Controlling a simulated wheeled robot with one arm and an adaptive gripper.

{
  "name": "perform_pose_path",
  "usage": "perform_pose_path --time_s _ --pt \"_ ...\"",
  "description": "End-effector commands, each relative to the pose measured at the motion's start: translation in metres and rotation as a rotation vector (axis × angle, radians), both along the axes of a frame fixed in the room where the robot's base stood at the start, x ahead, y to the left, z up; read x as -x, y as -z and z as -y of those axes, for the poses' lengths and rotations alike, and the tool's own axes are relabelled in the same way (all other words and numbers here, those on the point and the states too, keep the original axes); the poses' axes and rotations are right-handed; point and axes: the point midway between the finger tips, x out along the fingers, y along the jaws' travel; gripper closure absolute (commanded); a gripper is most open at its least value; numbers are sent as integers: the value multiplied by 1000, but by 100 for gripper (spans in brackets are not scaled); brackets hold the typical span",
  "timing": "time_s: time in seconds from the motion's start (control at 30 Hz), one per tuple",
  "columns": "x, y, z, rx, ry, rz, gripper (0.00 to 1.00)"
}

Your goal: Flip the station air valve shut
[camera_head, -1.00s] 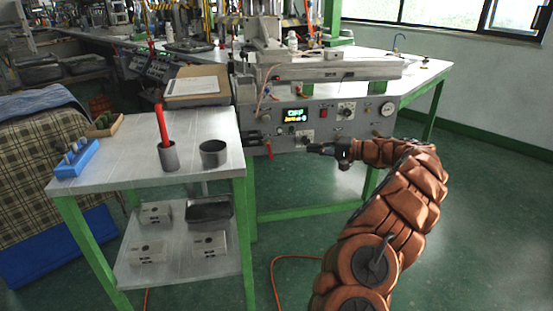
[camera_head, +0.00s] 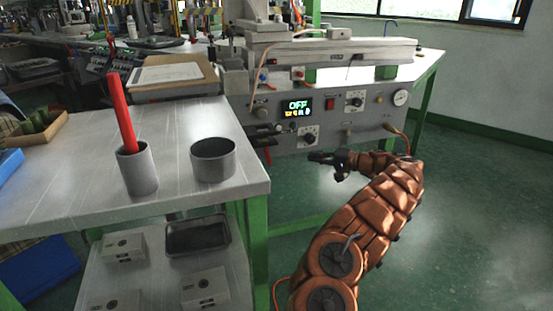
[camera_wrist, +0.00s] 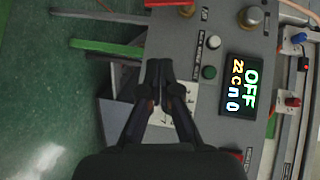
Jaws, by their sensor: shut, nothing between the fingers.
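The air valve appears to be the red lever (camera_head: 267,155) at the lower left of the machine's grey front panel. It hangs downward below the black fittings. The valve body is hard to make out.
The panel carries a display (camera_head: 297,107) reading OFF, a red switch (camera_head: 330,104), knobs and a gauge (camera_head: 400,98). The side table (camera_head: 80,190) at left holds a grey cup (camera_head: 138,172) with a red stick and a grey bowl (camera_head: 213,160). Open floor lies right.

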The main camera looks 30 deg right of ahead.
Motion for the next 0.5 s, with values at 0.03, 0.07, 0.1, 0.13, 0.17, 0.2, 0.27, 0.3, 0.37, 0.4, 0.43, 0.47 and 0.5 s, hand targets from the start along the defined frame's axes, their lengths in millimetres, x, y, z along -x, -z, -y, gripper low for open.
perform_pose_path --time_s 0.03,0.07,0.1,0.13,0.17,0.2,0.27,0.3,0.37,0.4,0.43,0.47,0.5 --pt "-2 2 -1 0 0 0 100" --pt "-3 2 -1 0 0 0 100" --pt "-5 2 -2 0 1 0 100" --pt "-8 3 -4 0 1 1 100" --pt "-10 3 -5 0 1 1 100" --pt "-15 4 -8 0 1 1 100" --pt "-23 6 -13 -2 -1 1 100" --pt "-29 8 -17 -2 -3 0 100" --pt "-39 10 -22 -1 -3 -1 100" --pt "-45 11 -25 -1 0 0 100" --pt "-49 12 -27 -1 1 0 100" --pt "-54 12 -29 -1 0 0 100" --pt "-60 14 -33 0 -2 -2 100"
